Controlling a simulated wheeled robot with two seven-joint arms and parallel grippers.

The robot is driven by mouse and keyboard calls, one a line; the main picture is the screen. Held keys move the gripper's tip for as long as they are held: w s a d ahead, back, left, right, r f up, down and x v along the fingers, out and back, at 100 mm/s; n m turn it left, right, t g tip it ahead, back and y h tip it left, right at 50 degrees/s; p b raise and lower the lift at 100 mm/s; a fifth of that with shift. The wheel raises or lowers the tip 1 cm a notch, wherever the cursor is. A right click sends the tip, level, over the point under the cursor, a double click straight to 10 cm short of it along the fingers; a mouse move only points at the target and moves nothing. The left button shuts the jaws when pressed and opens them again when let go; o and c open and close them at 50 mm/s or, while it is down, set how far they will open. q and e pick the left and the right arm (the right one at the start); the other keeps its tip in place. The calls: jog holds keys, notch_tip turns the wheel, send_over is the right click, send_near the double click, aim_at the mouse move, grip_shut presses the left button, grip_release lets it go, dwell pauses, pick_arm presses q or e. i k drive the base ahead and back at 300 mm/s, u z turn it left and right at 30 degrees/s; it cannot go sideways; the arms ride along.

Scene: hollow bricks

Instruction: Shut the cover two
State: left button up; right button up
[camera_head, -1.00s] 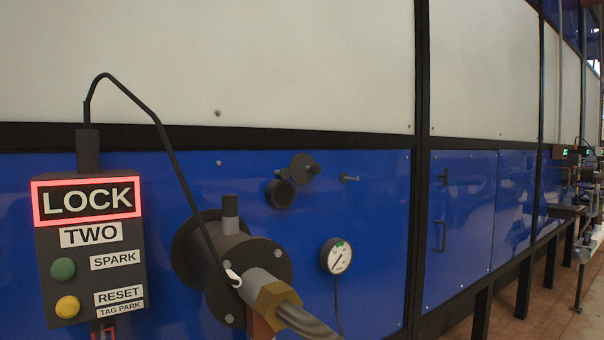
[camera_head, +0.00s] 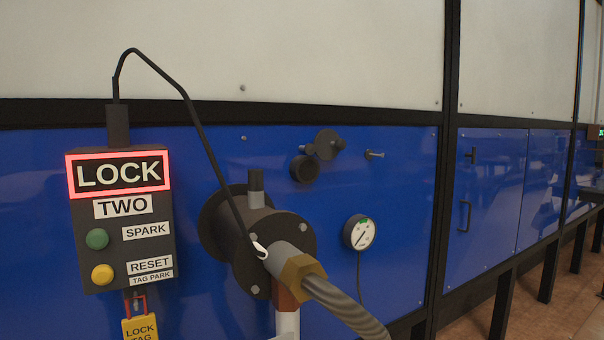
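The control box marked TWO (camera_head: 122,209) hangs on the blue panel at the left. Its LOCK sign (camera_head: 117,174) has a lit red frame. Right of it, a small dark round port (camera_head: 304,169) sticks out of the panel. A dark round disc (camera_head: 327,144), which may be the cover, sits above and right of the port, apart from its mouth or only partly overlapping it; I cannot tell exactly. A small peg (camera_head: 374,154) stands to the right of the disc. Neither of my grippers is in view.
A dark flanged burner body (camera_head: 268,237) with a brass nut (camera_head: 301,277) and a ribbed hose (camera_head: 345,306) juts out below the port. A gauge (camera_head: 359,232) is at its right. A yellow lock tag (camera_head: 140,328) hangs under the box. Blue doors (camera_head: 485,205) lie farther right.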

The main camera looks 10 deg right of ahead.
aim_at(327, 145)
jog(key=z, duration=0.3)
jog(key=k, duration=0.5)
jog(key=z, duration=1.3)
jog(key=i, duration=1)
jog(key=u, duration=1)
jog(key=i, duration=0.65)
jog(key=u, duration=0.65)
